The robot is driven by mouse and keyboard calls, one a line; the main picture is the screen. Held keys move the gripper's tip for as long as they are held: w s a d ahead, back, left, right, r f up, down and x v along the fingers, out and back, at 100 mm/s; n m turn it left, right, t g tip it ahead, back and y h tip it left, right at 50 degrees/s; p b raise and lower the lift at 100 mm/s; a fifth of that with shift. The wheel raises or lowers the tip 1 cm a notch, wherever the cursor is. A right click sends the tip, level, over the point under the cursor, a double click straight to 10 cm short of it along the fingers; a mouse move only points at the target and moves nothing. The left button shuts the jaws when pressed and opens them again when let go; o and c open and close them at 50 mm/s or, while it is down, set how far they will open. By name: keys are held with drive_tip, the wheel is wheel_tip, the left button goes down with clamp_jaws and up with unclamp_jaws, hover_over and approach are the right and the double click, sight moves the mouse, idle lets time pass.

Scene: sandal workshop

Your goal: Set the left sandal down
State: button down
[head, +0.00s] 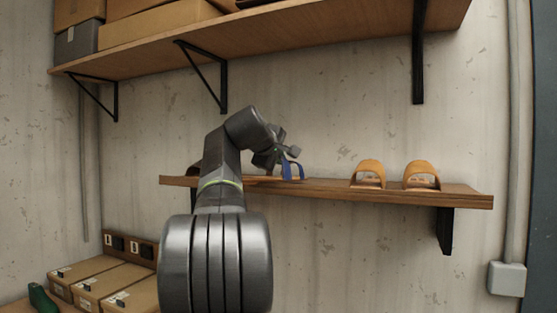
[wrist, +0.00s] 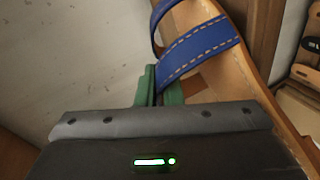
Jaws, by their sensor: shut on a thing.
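The sandal with blue straps (head: 293,171) is at the wooden wall shelf (head: 330,190), just below my gripper (head: 284,152). In the wrist view its blue stitched strap (wrist: 200,44) and tan sole show close up. The green fingertips (wrist: 160,88) of my gripper are shut on the sandal near the strap; the exact grip spot is partly hidden. I cannot tell whether the sole touches the shelf board. Two tan sandals (head: 369,174) (head: 421,175) stand side by side on the right part of the shelf.
A dark brown item (head: 194,169) on the shelf's left end is partly hidden by my arm. An upper shelf (head: 300,32) on black brackets holds boxes. Shoe boxes (head: 115,284) and a green object (head: 42,298) sit at the lower left. Shelf between blue and tan sandals is free.

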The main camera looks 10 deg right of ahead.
drive_tip(key=shift+f, duration=0.15)
drive_tip(key=c, duration=1.6)
unclamp_jaws()
drive_tip(key=shift+o, duration=0.2)
